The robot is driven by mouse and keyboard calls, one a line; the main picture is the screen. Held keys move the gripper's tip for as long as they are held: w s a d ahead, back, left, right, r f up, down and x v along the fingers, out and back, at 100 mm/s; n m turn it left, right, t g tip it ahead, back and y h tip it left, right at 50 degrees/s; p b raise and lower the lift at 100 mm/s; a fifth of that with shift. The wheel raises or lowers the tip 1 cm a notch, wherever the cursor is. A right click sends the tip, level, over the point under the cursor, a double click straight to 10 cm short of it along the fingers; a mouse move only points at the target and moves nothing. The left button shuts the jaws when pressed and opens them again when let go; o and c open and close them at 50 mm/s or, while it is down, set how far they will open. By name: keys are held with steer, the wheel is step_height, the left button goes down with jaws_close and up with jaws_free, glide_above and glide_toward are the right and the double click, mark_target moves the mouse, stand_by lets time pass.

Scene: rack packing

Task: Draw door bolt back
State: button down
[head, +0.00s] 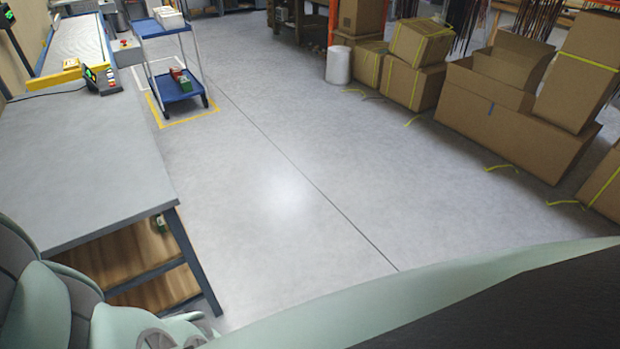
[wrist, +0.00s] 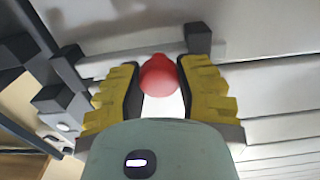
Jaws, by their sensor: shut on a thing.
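In the wrist view, my gripper (wrist: 158,88) has its two yellow-and-black fingers on either side of a red rounded knob (wrist: 158,76), which I take to be the door bolt's handle. The fingers are shut on the knob. Behind it, a light bar (wrist: 130,62) runs sideways, with a dark block (wrist: 197,38) standing to the right of the knob. Dark blocks (wrist: 62,100) sit at the left. How far the bolt is drawn is hard to tell. The bolt and my gripper's fingers do not show in the head view.
In the head view, a grey-topped workbench (head: 85,165) stands at the left. A blue trolley (head: 180,87) stands beyond it on a yellow floor marking. Cardboard boxes (head: 515,125) line the right side. The grey floor (head: 270,170) between is clear.

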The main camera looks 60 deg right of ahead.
steer(key=c, duration=0.6)
jaws_free()
steer(key=shift+w, duration=0.1)
steer(key=v, duration=0.7)
steer(key=shift+d, duration=0.25)
steer(key=shift+r, duration=0.1)
